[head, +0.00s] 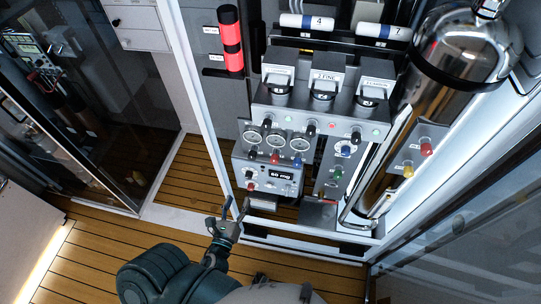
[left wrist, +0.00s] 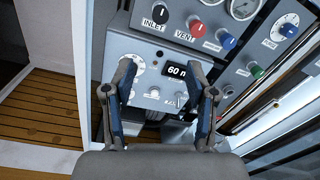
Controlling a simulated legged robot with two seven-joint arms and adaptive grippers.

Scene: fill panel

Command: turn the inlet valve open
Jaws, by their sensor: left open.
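The inlet valve is a black knob (left wrist: 160,14) labelled INLET, at the top of the left wrist view. In the head view the inlet knob (head: 252,156) sits on the grey panel below the leftmost gauge. My left gripper (head: 236,206) is open and empty, below and left of the panel. In the left wrist view its two fingers (left wrist: 161,78) stand wide apart in front of the box with the "60" display (left wrist: 177,71). The knob is beyond the fingertips and untouched. My right gripper is not in view.
A red VENT knob (left wrist: 196,28) and a blue knob (left wrist: 228,42) stand right of the inlet knob. Round gauges (head: 275,142) sit above them. A shiny metal cylinder (head: 462,50) stands at the right. The wooden floor (head: 110,245) at the left is clear.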

